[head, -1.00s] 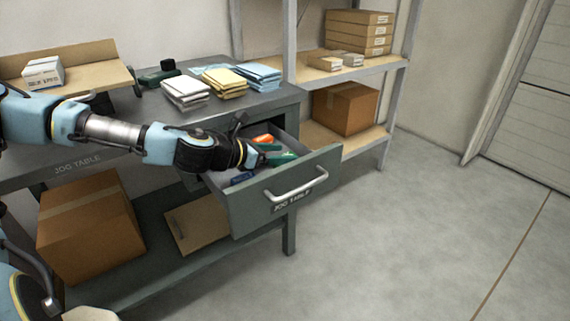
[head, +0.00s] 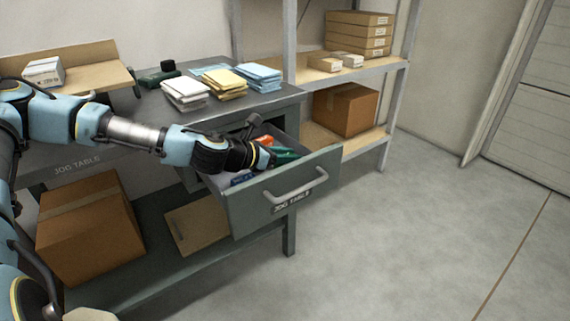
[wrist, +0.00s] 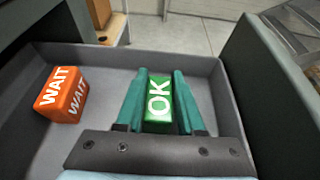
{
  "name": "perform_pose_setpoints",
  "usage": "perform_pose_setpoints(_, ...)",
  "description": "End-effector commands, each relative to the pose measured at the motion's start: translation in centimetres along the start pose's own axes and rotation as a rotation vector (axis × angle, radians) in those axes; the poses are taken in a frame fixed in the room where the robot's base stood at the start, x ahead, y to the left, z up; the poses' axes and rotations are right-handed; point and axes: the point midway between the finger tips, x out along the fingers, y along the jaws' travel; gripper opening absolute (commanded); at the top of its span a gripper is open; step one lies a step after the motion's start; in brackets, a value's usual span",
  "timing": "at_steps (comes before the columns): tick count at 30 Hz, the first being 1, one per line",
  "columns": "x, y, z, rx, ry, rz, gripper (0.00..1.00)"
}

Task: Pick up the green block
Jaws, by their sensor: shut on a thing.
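The green block (wrist: 158,100), marked "OK" in white, lies between the two green fingers of my gripper (wrist: 155,103) in the wrist view. The gripper is shut on it, inside the open grey drawer (wrist: 205,72). In the head view my gripper (head: 283,156) reaches into the drawer (head: 255,205), and the green block cannot be told apart from the green fingers there. I cannot tell whether the block touches the drawer floor.
An orange block (wrist: 61,95) marked "WAIT" sits left of the gripper in the drawer. A blue thing (head: 242,178) lies near the drawer's front left. Drawer walls surround the gripper. Paper stacks (head: 224,83) lie on the table above.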

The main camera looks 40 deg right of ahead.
Motion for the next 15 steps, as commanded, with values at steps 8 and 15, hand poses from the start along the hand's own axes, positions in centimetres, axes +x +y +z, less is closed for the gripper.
perform_pose_setpoints(8,-0.01,0.00,0.00,0.000,0.000,0.000,0.00)
perform_pose_setpoints(15,-0.01,0.00,0.03,0.000,0.000,0.000,0.00)
